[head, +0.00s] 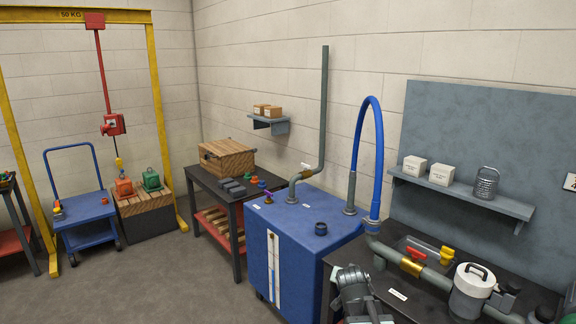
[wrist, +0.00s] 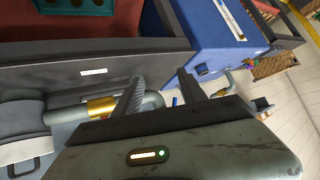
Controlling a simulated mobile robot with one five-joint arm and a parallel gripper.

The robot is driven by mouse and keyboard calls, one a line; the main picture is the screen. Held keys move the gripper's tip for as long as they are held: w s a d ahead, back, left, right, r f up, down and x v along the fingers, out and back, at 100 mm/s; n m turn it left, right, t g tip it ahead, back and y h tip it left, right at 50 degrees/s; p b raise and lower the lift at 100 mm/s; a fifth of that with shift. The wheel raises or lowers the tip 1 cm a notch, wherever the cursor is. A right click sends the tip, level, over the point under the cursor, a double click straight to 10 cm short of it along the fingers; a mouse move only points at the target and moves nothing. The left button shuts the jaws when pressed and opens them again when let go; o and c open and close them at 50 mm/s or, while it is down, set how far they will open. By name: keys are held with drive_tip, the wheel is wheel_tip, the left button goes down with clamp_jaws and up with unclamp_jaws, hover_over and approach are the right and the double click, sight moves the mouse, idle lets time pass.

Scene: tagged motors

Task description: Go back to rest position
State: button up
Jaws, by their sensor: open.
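My gripper (wrist: 160,78) shows in the wrist view with its two dark fingers apart and nothing between them. Beyond the fingers are the bench with grey pipework and the blue tank (wrist: 213,38). In the head view, part of my grey arm shows at the bottom middle, over the front edge of the bench. The fingertips are hard to make out there. An orange motor (head: 124,187) and a green motor (head: 151,180) stand far off at the left on a wooden crate (head: 146,206). Their tags cannot be read.
The pipe bench (head: 398,295) carries a brass fitting (head: 410,267), a red-handled valve and a white-grey canister (head: 471,292). The blue tank (head: 290,240) with upright pipes stands left of it. A yellow gantry (head: 160,110) and blue cart (head: 82,212) are farther left. Floor at lower left is clear.

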drive_tip(key=s+a+f+n+g, duration=0.1)
drive_tip(key=s+f+g, duration=0.1)
drive_tip(key=s, duration=0.4)
drive_tip(key=s+a+f+n+g+y, duration=0.1)
drive_tip(key=s+f+n+g, duration=0.1)
drive_tip(key=s, duration=0.5)
drive_tip(key=s+a+f+n+g+y, duration=0.1)
drive_tip(key=s+f+g, duration=0.3)
drive_tip(key=s, duration=0.3)
drive_tip(key=shift+a+f+n+g, duration=0.15)
drive_tip(key=shift+a+n+g, duration=0.2)
drive_tip(key=shift+g, duration=0.45)
